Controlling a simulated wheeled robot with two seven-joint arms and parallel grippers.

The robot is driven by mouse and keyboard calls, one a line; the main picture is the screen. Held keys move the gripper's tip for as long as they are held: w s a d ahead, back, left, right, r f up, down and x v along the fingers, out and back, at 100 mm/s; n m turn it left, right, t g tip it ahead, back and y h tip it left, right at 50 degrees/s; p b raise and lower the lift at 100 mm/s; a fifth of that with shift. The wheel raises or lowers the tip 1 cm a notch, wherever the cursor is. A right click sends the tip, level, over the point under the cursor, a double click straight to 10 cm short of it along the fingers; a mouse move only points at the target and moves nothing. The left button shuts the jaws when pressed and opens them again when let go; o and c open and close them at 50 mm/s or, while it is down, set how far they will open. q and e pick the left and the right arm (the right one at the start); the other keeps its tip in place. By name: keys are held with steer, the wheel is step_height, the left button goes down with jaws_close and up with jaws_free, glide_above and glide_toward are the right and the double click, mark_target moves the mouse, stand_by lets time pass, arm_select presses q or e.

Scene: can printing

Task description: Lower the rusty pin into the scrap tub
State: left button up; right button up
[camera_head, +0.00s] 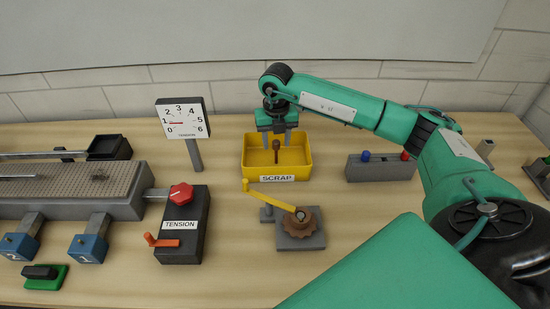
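The yellow scrap tub (298,173), labelled SCRAP, stands on the table in the middle of the camera_head view. A dark brown rusty pin (276,149) is inside the tub area, roughly upright with its thicker end up. Its lower end is seen against the tub's inside; I cannot tell whether it touches the floor. My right gripper (277,141) points down over the tub's back part. Its two fingers are spread apart, one on each side of the pin's top, with gaps showing. My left gripper is out of view.
A yellow crank with a rusty gear (298,222) stands in front of the tub. A dial gauge (184,118) and a black TENSION box (183,237) are left. A grey block with blue and red knobs (378,168) is right. Bare table surrounds the tub.

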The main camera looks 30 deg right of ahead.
steer(key=shift+r, duration=0.1)
step_height(320, 180, up, 14)
steer(key=b, duration=0.2)
steer(key=shift+b, duration=0.4)
steer(key=shift+f, duration=0.2)
